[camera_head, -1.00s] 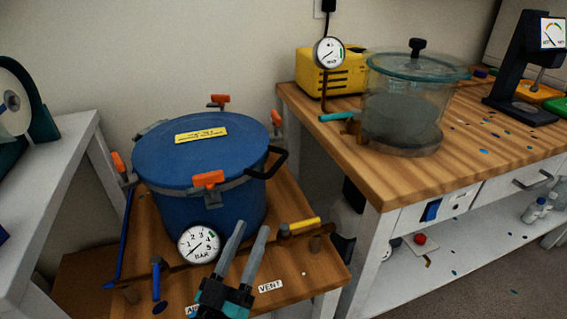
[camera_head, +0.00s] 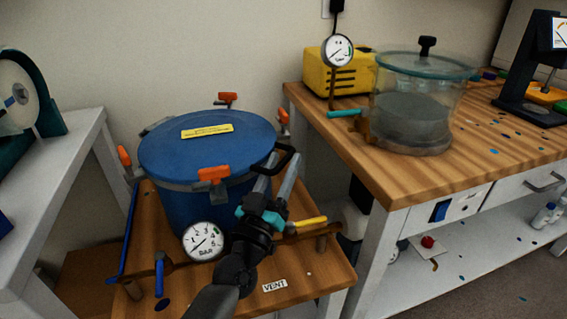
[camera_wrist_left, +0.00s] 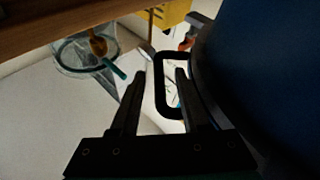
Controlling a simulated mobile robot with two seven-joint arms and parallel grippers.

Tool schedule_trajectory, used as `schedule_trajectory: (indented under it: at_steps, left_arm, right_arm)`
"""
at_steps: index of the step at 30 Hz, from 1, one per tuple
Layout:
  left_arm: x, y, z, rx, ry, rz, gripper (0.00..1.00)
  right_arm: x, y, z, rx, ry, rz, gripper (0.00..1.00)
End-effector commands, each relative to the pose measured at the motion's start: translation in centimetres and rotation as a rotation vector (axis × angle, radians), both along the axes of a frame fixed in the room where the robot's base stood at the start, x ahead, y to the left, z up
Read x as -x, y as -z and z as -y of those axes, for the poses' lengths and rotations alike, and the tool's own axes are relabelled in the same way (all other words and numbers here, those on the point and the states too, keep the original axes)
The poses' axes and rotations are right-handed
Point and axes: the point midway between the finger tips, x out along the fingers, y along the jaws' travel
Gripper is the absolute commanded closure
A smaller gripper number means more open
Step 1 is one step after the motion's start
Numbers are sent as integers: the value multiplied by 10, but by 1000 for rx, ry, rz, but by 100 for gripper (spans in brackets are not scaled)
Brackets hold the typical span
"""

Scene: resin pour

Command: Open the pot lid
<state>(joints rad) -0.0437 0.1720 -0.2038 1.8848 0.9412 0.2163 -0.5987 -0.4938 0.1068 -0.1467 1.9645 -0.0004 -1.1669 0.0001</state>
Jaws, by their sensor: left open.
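The blue pot (camera_head: 180,200) stands on the low wooden stand with its blue lid (camera_head: 205,150) lying flat on top. Orange clamps, such as the front one (camera_head: 214,174), sit around the rim. A black loop handle (camera_head: 287,150) sticks out at the lid's right side. My left gripper (camera_head: 279,168) is open at this handle, its fingers pointing up and away. In the left wrist view, the handle (camera_wrist_left: 159,88) shows between the two fingers of the left gripper (camera_wrist_left: 159,74), with gaps beside it. My right gripper is out of view.
A pressure gauge (camera_head: 203,241), a yellow valve lever (camera_head: 306,222) and a blue lever (camera_head: 160,275) are in front of the pot. A clear chamber (camera_head: 412,110) and a yellow machine (camera_head: 322,78) stand on the right bench (camera_head: 400,180). A white table (camera_head: 60,180) is at left.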

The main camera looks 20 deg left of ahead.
Motion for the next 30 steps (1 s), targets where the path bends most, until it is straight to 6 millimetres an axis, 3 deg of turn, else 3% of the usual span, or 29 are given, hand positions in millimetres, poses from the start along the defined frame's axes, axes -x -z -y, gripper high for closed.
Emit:
schedule_trajectory:
  at_steps: [13, 25, 30]
  left_arm:
    - [-9, -4, 1, 0, 0, 0, 54]
    - [-9, -4, 1, 0, 0, 0, 98]
    - [-9, -4, 1, 0, 0, 0, 100]
  right_arm:
    - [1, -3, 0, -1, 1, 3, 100]
    - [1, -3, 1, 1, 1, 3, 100]
    - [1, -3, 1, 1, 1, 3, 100]
